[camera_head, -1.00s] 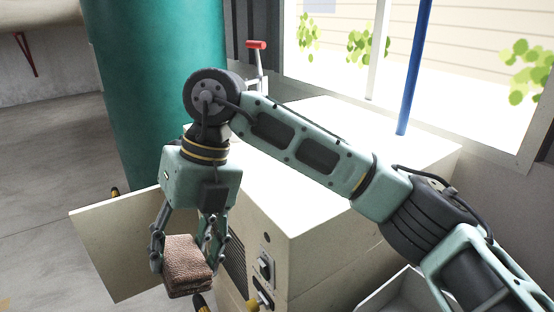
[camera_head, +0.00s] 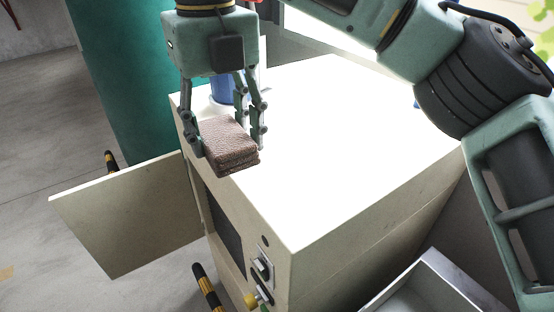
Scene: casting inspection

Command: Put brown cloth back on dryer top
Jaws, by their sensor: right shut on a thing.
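The brown cloth (camera_head: 229,146) is a folded, textured block. My right gripper (camera_head: 229,134) is shut on it from above, with a finger on each side. The cloth shows over the front left part of the dryer top (camera_head: 330,135); whether it touches the surface I cannot tell. The dryer is a cream cabinet with a bright, mostly bare top. My left gripper is not in view.
The dryer's open door (camera_head: 128,218) sticks out to the left. Controls (camera_head: 262,270) sit on its front. A blue object (camera_head: 222,90) stands behind the gripper. A green column (camera_head: 125,80) is behind left. A pale tray (camera_head: 430,285) lies at the lower right.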

